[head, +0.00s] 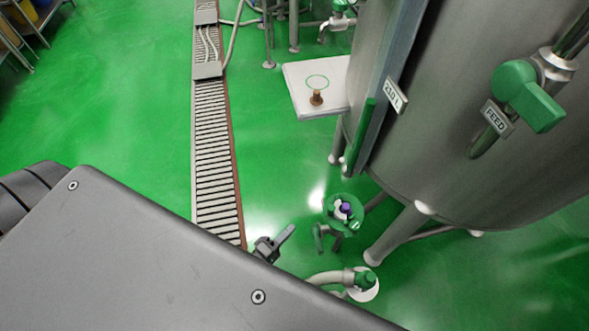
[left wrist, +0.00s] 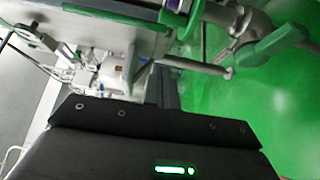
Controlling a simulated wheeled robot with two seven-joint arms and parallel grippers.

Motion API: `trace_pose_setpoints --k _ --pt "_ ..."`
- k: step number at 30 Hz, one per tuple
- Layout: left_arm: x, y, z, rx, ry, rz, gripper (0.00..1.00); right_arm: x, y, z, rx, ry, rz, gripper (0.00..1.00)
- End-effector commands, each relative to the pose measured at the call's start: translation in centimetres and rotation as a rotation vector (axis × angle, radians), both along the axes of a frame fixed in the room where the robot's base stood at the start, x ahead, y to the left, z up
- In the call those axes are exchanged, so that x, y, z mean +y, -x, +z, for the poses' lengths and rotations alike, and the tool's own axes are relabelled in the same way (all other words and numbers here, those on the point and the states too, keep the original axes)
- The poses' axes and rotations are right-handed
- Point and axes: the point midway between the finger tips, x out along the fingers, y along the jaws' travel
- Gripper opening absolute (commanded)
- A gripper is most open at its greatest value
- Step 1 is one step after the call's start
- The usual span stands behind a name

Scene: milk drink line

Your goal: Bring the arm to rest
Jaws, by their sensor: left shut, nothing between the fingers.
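My left gripper (head: 274,243) shows in the head view just past the edge of my grey arm link, which fills the lower left. It is small and dark, shut and empty, and held in the air over the floor near the drain channel. In the left wrist view its dark fingers (left wrist: 163,88) point away from the camera and hold nothing. My right gripper is in neither view.
A steel tank (head: 480,130) with a green-handled feed valve (head: 527,97) stands at right. A white shelf (head: 325,75) holds a small brown object (head: 316,97). Green floor (head: 120,110) is clear at left.

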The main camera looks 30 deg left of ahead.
Motion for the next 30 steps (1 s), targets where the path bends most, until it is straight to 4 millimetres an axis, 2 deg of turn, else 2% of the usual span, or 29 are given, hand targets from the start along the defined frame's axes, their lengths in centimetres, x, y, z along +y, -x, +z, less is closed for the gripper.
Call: trace_pose_setpoints --k 7,10,12,14,15,17,18,20,22,25,27,30 --pt "0.0 0.0 0.0 -0.002 -0.006 0.000 0.00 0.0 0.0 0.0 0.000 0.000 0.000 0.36" --pt "-0.1 0.0 -0.3 -0.007 -0.072 -0.004 0.00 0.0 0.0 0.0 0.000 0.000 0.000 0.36" --pt "0.0 0.2 -1.7 0.019 -0.199 -0.012 0.00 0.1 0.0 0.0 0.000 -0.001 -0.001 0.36" --pt "0.1 1.3 -4.9 0.089 -0.362 -0.038 0.00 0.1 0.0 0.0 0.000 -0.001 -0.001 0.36" --pt "0.0 2.6 -7.5 0.150 -0.481 -0.075 0.00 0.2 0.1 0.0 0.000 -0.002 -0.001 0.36" --pt "0.2 5.0 -11.7 0.247 -0.660 -0.154 0.00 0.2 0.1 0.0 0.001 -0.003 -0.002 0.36" --pt "0.3 6.8 -14.4 0.309 -0.776 -0.222 0.00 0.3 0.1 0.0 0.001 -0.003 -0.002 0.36" --pt "0.9 9.9 -18.3 0.399 -0.938 -0.340 0.00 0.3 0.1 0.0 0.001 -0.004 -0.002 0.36" --pt "1.9 13.9 -22.1 0.492 -1.102 -0.497 0.00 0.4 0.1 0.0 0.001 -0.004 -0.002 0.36" --pt "4.1 19.5 -26.1 0.604 -1.285 -0.726 0.00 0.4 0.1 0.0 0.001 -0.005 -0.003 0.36" --pt "5.8 23.0 -27.9 0.669 -1.373 -0.868 0.00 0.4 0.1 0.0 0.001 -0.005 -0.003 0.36" --pt "8.3 26.6 -29.4 0.748 -1.448 -1.015 0.00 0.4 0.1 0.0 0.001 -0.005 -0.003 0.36"
